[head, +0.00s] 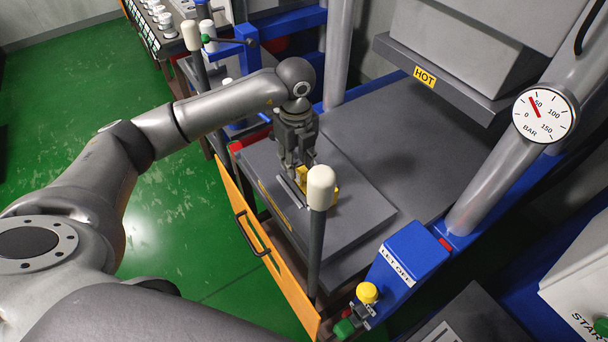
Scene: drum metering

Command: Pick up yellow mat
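A small yellow piece (334,194), which may be the yellow mat, shows on the dark grey plate (355,215) of the press. It is partly hidden behind a white-capped post and my gripper, so its full shape cannot be made out. My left gripper (299,178) points down at the plate, right beside the yellow piece. Its fingertips are close to the piece, but whether they are open or shut on it is unclear. My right gripper is not in view.
The white-capped post (319,190) stands just in front of the gripper. An orange gate (262,250) with a handle runs along the plate's left side. A block marked HOT (425,77) hangs above the press bed. A blue box (408,262) and pressure gauge (543,112) are at right.

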